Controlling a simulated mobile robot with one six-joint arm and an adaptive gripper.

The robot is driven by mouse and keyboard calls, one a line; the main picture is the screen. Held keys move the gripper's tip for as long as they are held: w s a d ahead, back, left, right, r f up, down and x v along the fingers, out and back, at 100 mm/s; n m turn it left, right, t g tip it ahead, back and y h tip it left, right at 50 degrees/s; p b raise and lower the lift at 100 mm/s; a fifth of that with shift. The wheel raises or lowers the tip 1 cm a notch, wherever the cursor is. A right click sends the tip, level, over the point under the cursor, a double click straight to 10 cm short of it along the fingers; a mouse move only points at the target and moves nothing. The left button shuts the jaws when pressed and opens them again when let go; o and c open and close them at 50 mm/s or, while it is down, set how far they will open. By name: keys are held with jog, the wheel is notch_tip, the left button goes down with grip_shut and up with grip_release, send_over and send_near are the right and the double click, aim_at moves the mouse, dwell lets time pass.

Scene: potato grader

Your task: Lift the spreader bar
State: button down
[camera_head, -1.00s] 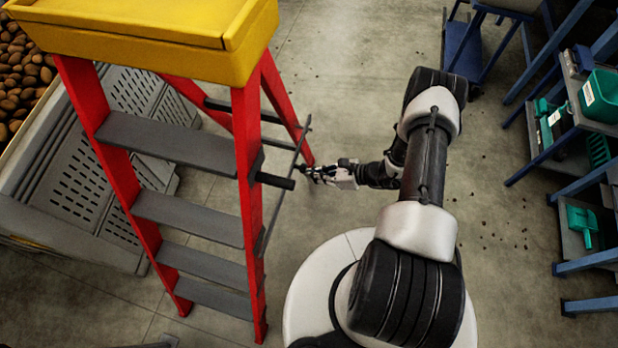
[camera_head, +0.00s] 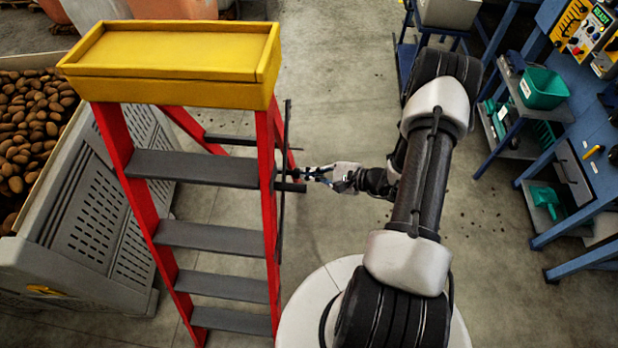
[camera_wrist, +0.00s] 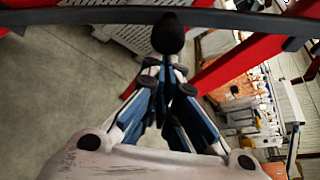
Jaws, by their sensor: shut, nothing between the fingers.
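A red stepladder with a yellow top (camera_head: 175,48) stands open left of my arm. The spreader bar (camera_head: 286,130) is a thin dark bar along the ladder's right side, with a short dark stub (camera_head: 291,187) sticking out. In the wrist view the bar (camera_wrist: 90,16) crosses the top, and the stub's round black end (camera_wrist: 168,37) faces me just beyond the fingertips. My gripper (camera_head: 297,173) is shut and empty, right beside the bar near the stub. Its fingers also show in the wrist view (camera_wrist: 163,75). Whether they touch the stub I cannot tell.
A grey slotted crate (camera_head: 95,200) of potatoes (camera_head: 30,125) stands behind the ladder. Blue workbenches (camera_head: 575,190) with green bins (camera_head: 543,87) and a control box (camera_head: 585,30) line the right. The floor (camera_head: 330,120) between is open.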

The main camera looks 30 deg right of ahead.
jog(key=shift+s+a+r+p, duration=0.3)
jog(key=shift+s+a+r, duration=0.25)
jog(key=shift+s+r, duration=0.2)
jog(key=shift+s+a+r+p, duration=0.3)
jog(key=shift+s+a+r, duration=0.3)
jog(key=shift+r, duration=0.25)
notch_tip(320, 180, down, 3)
jog(key=w+d+b, duration=0.2)
jog(key=d+b, duration=0.1)
jog(key=b, duration=0.1)
jog(key=s+a+p+v, duration=0.1)
jog(key=p+v, duration=0.1)
jog(key=v, duration=0.7)
jog(key=shift+s+d, duration=0.2)
